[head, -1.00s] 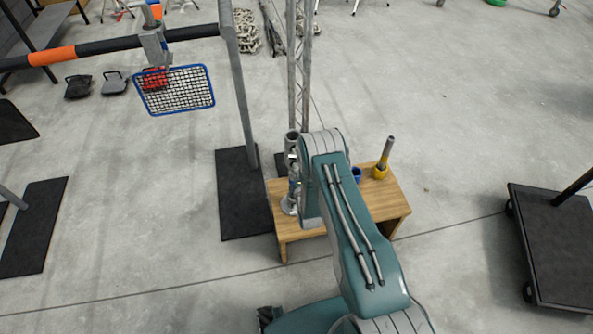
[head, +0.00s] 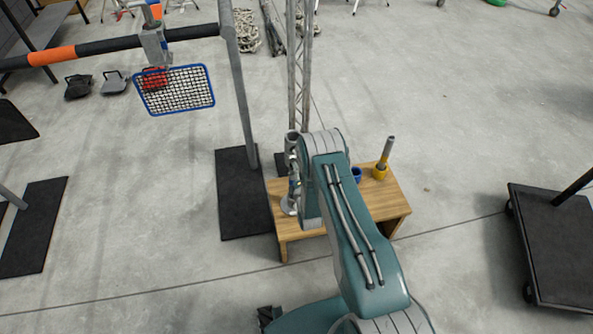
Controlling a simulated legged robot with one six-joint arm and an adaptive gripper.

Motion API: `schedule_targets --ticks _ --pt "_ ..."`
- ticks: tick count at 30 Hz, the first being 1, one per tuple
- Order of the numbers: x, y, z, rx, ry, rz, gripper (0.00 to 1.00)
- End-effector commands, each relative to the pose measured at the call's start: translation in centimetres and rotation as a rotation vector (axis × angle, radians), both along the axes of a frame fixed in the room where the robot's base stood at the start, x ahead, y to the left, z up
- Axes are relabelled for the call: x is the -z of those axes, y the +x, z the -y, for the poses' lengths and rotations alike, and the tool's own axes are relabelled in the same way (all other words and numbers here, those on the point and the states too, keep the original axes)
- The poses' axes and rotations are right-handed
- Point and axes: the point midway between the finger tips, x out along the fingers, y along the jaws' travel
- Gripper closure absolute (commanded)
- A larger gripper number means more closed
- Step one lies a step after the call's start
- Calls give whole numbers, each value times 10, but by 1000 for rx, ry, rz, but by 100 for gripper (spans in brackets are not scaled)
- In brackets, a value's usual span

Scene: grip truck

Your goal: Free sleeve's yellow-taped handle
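A grey upright handle (head: 389,150) with a yellow part (head: 380,172) at its foot stands near the right back of a small wooden table (head: 398,205). It leans slightly to the right in the picture. I cannot tell whether the yellow part is tape or a sleeve around the handle. A blue cup-like holder (head: 356,174) sits just left of it, partly hidden by my arm. My arm's wrist end (head: 294,178) is over the table's left side, apart from the yellow handle. My gripper's fingers are too small and hidden to make out.
A grey post on a black base plate (head: 240,210) stands left of the table, with a blue-rimmed mesh panel (head: 175,90) hanging nearby. A black wheeled cart (head: 560,245) is at right; open floor lies between.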

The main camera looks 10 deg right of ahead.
Motion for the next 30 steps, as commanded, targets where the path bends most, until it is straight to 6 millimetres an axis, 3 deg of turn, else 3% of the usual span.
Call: schedule_targets --ticks 11,24,30 --pt "-1 -6 0 0 0 3 35" --pt "0 -91 0 0 0 -2 35" --pt "1 -115 0 0 0 -1 35"
